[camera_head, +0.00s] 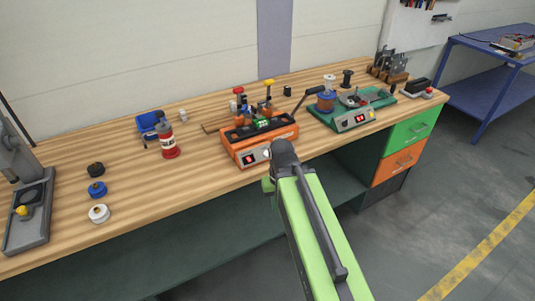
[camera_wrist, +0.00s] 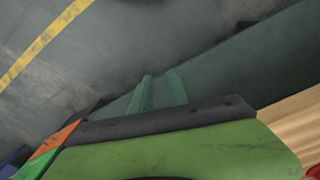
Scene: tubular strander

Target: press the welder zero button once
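The orange welder (camera_head: 240,146) stands near the front edge of the bench in the head view. Its front shows a small red display (camera_head: 249,159) and a pale round button or knob (camera_head: 267,152) beside it. I cannot read which control is the zero button. My arm covers part of the welder's front right. My gripper's two green fingers (camera_wrist: 159,92) show in the wrist view with a narrow gap and nothing between them. They are over the floor and the bench's dark green front, apart from the welder. The fingers are hidden in the head view.
A green-based machine (camera_head: 341,121) with its own red display stands right of the welder. A red bottle (camera_head: 168,142), a blue bin (camera_head: 150,124), several small spools and a grey press (camera_head: 30,205) are to the left. Drawers (camera_head: 397,162) sit under the bench's right end.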

